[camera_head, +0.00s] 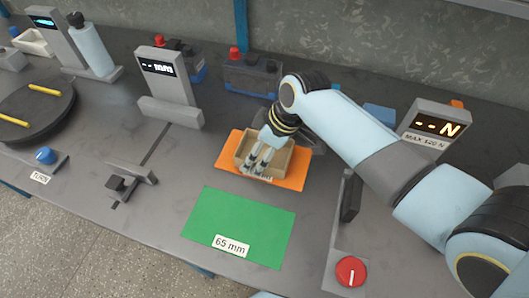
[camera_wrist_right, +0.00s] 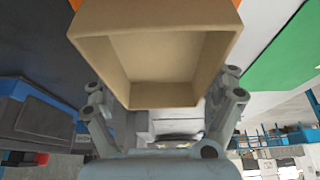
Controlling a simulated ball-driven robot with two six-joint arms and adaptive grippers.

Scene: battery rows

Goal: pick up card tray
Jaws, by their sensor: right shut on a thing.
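The card tray (camera_head: 281,163) is a tan, open-topped box over the orange mat (camera_head: 225,163) in the middle of the head view. I cannot tell whether it rests on the mat or is slightly raised. In the right wrist view the tray (camera_wrist_right: 155,55) fills the top middle, and its inside looks empty. My right gripper (camera_head: 259,158) reaches down at the tray and is shut on it. In the wrist view the right gripper's fingers (camera_wrist_right: 165,103) stand on either side of the tray. My left gripper is not in view.
A green mat (camera_head: 240,220) marked 65 mm lies clear in front. A red-knobbed device (camera_head: 350,271) and dark upright plate (camera_head: 350,195) stand right of it. A grey display stand (camera_head: 168,90), small clamp (camera_head: 130,183) and round turntable (camera_head: 35,108) are left. Battery-like boxes (camera_head: 252,77) stand behind.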

